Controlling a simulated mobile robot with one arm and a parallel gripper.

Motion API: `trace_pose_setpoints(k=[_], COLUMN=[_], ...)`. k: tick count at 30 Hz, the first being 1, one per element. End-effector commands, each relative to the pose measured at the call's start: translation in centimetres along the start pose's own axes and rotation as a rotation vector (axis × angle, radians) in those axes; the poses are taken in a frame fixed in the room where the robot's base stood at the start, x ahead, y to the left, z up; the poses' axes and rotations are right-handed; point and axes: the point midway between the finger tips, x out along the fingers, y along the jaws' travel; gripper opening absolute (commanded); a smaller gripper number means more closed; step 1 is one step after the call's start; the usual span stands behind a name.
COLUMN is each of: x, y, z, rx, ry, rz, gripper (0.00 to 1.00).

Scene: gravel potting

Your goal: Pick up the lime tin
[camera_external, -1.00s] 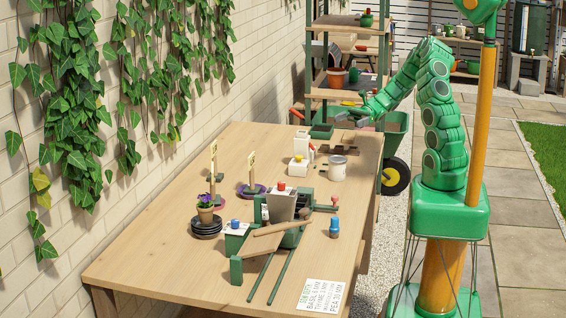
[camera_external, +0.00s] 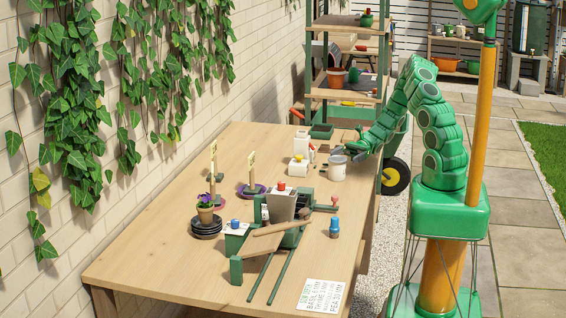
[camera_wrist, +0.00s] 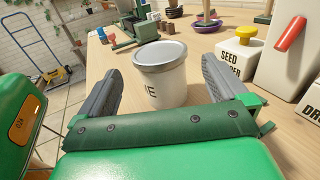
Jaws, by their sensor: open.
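The lime tin (camera_external: 337,168) is a white round tin with a grey lid. It stands upright on the wooden table near its right edge. In the wrist view the tin (camera_wrist: 163,78) stands between the two grey fingers of my gripper (camera_wrist: 165,85), with the end of its label, an "E", showing. The gripper is open, with a gap on both sides of the tin. In the external view my gripper (camera_external: 350,151) is at the tin's far right side, low over the table. The fingertips are hard to make out there.
A white box with a yellow knob, labelled as a seed item (camera_wrist: 236,54), stands just right of the tin. A green tool with a grey hopper (camera_external: 283,206) stands nearer. The table's right edge is close.

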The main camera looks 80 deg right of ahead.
Motion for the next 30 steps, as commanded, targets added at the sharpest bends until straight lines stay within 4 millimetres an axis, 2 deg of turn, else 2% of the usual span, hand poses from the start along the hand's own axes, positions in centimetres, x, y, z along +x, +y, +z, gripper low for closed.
trace_pose_setpoints(k=[8,17,25,30], x=[2.1,5.8,6.1,6.1], y=[0.1,0.1,0.1,0.1], z=[0.3,0.5,0.4,0.5], rx=[0.002,0.003,0.002,0.002], ry=[-0.005,-0.004,-0.003,-0.002], rz=[0.003,0.002,0.001,0.001], gripper=[1.00,1.00,1.00,0.76])
